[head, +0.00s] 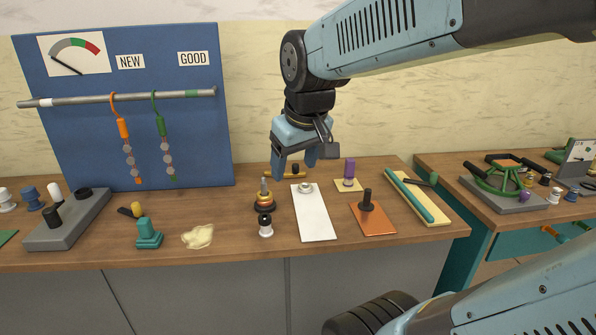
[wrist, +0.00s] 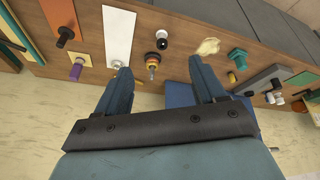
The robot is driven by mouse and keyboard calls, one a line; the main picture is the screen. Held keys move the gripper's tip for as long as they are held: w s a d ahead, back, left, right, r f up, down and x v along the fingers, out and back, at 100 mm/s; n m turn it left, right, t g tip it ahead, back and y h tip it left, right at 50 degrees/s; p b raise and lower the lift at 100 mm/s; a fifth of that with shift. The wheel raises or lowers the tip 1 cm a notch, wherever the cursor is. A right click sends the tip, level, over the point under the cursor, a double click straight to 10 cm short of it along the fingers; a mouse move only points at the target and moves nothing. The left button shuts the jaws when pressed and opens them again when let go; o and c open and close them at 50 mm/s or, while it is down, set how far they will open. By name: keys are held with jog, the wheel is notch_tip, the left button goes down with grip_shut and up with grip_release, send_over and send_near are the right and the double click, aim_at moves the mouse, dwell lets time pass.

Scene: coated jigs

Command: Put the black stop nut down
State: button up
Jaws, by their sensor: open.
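A small dark piece, which looks like the black stop nut (head: 295,169), shows between my fingers in the head view, by a yellow bar (head: 271,174). A black piece (wrist: 162,72) also shows between the fingertips in the wrist view; I cannot tell for certain that both are the nut. My gripper (head: 295,168) points down over the back of the bench, with its fingers spread (wrist: 160,68) and apart from each other. Neither finger visibly grips anything. The exact contact under the piece is too small to tell.
A ringed spindle stack (head: 264,198) stands in front of the gripper, with a black-and-white spool (head: 265,226) nearer. A white plate (head: 314,222), an orange plate (head: 380,222) and a purple-topped post (head: 349,171) are to the right. A blue board (head: 190,140) rises behind left.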

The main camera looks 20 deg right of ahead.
jog(key=s+m, duration=0.1)
jog(key=s, duration=0.1)
jog(key=s+m+t, duration=0.1)
jog(key=s, duration=0.2)
jog(key=shift+s+d+r, duration=0.1)
jog(key=shift+s+r, duration=0.05)
jog(key=shift+s, duration=0.15)
